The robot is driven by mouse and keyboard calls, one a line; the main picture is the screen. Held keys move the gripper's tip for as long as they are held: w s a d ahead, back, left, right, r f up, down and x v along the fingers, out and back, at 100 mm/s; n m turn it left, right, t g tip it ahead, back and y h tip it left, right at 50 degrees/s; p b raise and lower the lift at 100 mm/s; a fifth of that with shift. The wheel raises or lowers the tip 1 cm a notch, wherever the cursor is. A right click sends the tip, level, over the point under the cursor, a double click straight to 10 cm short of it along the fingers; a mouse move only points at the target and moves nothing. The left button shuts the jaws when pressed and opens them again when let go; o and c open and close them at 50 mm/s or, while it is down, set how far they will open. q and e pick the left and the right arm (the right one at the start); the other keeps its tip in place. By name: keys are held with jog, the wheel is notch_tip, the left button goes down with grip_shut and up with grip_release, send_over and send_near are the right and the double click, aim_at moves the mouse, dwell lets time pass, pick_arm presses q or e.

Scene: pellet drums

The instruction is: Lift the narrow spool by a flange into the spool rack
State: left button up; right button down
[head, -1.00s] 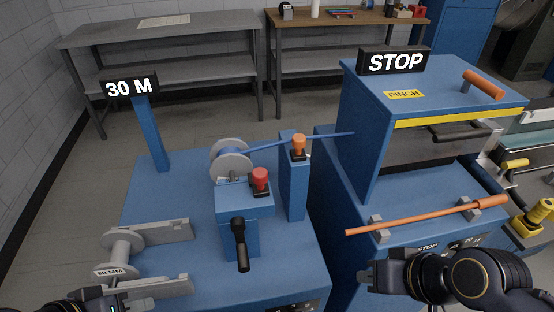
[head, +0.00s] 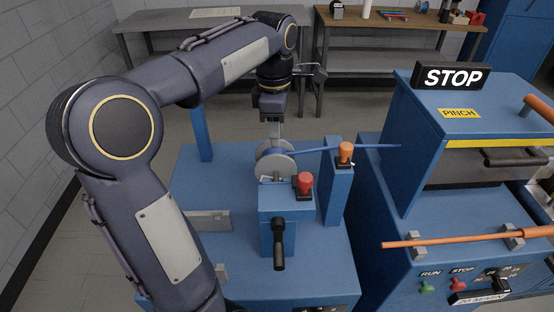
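A light grey flanged spool (head: 277,166) sits on the blue machine behind the red-knobbed box, with a blue strand running from it to the right. I cannot tell from its size whether it is the narrow one. My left gripper (head: 275,143) points down at the top of its flange, its fingers touching or just above it. Whether they are closed on it is unclear. Grey bracket plates (head: 208,221), perhaps the spool rack, show left of the box, partly behind my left arm. The labelled spool seen there earlier is hidden. My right gripper is out of view.
The blue box carries a red knob (head: 305,182) and a black lever (head: 279,245). A blue post with an orange knob (head: 345,151) stands close to the spool's right. The STOP cabinet (head: 450,76) and an orange rod (head: 465,240) are at right.

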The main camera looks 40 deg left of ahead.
aim_at(276, 155)
pick_arm(q)
jog(key=shift+w+a+n, duration=0.35)
jog(key=shift+w+n, duration=0.15)
jog(key=shift+n, duration=0.1)
jog(key=shift+a+f+n, duration=0.1)
jog(key=shift+f+n, duration=0.05)
jog(key=shift+n, duration=0.15)
notch_tip(276, 155, down, 7)
jog(key=shift+f, duration=0.15)
grip_shut()
